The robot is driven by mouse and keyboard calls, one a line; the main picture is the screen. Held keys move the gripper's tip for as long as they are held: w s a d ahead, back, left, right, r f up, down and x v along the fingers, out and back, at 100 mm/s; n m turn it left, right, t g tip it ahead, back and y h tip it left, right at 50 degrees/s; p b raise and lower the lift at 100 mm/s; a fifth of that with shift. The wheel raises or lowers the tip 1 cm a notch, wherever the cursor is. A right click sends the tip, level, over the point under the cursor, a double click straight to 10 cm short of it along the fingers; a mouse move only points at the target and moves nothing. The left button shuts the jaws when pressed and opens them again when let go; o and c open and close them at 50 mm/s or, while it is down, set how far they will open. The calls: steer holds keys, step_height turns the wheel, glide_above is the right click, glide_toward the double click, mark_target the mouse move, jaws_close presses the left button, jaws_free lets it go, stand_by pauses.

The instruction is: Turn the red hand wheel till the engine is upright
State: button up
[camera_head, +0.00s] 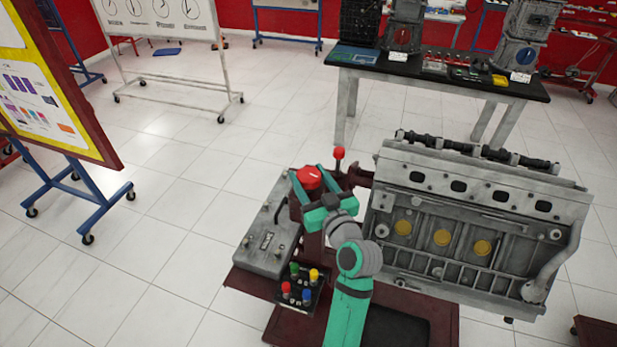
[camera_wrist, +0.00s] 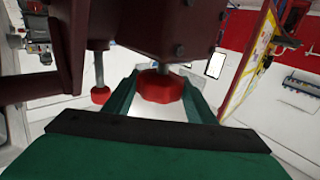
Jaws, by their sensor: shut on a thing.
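The red hand wheel (camera_head: 310,176) sits on the dark red stand, left of the engine. My gripper (camera_head: 309,186) is shut on the wheel, one teal finger on each side. In the wrist view the wheel (camera_wrist: 160,86) shows between the fingers (camera_wrist: 160,92), below a dark red housing. The grey engine block (camera_head: 455,230) is held on the stand at the right, camshaft on top and its side with yellow round plugs facing me. Its top edge slopes down to the right; I cannot tell how much of this is real tilt.
A red-knobbed lever (camera_head: 339,154) stands just behind the wheel; its knob (camera_wrist: 100,95) also shows in the wrist view. A grey box (camera_head: 266,240) and a panel of coloured knobs (camera_head: 300,288) lie close by. A black-topped table (camera_head: 450,82) stands behind.

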steer(key=shift+n+g+y, duration=0.4)
steer(key=shift+n+y, duration=0.1)
steer(key=shift+y, duration=0.2)
steer(key=shift+f+n+g+y, duration=0.1)
steer(key=shift+n+g+y, duration=0.2)
steer(key=shift+y, duration=0.1)
steer(key=o, duration=1)
steer(key=shift+o, duration=0.2)
steer(key=v, duration=1)
steer(key=shift+s+d, duration=0.15)
steer(key=shift+s, duration=0.2)
steer(key=shift+f, duration=0.1)
